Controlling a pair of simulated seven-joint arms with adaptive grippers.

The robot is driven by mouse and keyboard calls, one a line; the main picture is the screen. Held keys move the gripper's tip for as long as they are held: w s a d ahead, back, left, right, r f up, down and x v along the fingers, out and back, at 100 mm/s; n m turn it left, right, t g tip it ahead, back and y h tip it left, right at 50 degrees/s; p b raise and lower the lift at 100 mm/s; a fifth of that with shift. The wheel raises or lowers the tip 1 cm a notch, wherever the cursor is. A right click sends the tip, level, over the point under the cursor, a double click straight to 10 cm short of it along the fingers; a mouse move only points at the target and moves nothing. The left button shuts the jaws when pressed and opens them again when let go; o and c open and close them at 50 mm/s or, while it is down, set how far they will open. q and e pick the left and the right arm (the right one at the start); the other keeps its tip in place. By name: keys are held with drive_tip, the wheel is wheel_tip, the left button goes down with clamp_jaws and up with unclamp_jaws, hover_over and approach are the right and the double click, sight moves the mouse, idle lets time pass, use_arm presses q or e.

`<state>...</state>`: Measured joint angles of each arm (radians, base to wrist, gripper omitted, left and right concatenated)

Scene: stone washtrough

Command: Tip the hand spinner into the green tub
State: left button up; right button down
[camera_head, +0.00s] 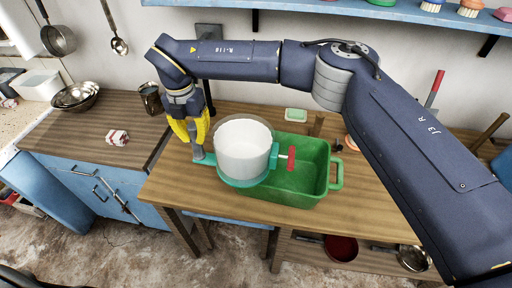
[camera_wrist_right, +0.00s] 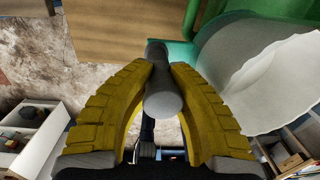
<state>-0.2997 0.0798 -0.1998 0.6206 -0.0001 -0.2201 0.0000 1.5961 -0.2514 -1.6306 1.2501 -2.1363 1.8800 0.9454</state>
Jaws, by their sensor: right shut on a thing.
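The hand spinner (camera_head: 242,148) has a white drum in a clear bowl, a teal base and a red crank handle on its right. It looks about upright in the head view, overlapping the left part of the green tub (camera_head: 312,190); I cannot tell its height above the tub. My right gripper (camera_head: 192,138) is left of the drum, its yellow fingers shut on the spinner's grey side handle. In the right wrist view, that grey handle (camera_wrist_right: 162,92) lies between the fingers, with the white drum (camera_wrist_right: 265,75) at right. The spinner hides part of the tub. My left gripper is not in view.
The tub stands on a wooden table (camera_head: 170,190). A green soap dish (camera_head: 296,115) lies behind it. A metal cup (camera_head: 151,98), metal bowls (camera_head: 76,96) and a small red-and-white packet (camera_head: 117,138) sit on the left counter. A blue shelf (camera_head: 400,10) runs above.

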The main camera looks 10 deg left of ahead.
sight(194, 126)
drive_tip(key=shift+d+r+y, duration=0.2)
drive_tip(key=shift+r+y, duration=0.6)
drive_tip(key=shift+r, duration=1)
drive_tip(key=shift+r, duration=0.1)
drive_tip(key=shift+w+d+r+y, duration=0.1)
drive_tip(key=shift+d+r+y, duration=0.15)
drive_tip(key=shift+r+y, duration=0.4)
drive_tip(key=shift+d+r+y, duration=0.25)
drive_tip(key=shift+r+y, duration=0.1)
drive_tip(key=shift+r, duration=0.55)
drive_tip(key=shift+d, duration=0.1)
drive_tip(key=shift+w+d+r+y, duration=0.1)
drive_tip(key=shift+d+r+y, duration=0.35)
drive_tip(key=shift+r, duration=0.2)
drive_tip(key=shift+d+r+y, duration=0.35)
drive_tip(key=shift+r+y, duration=0.2)
drive_tip(key=shift+r, duration=0.1)
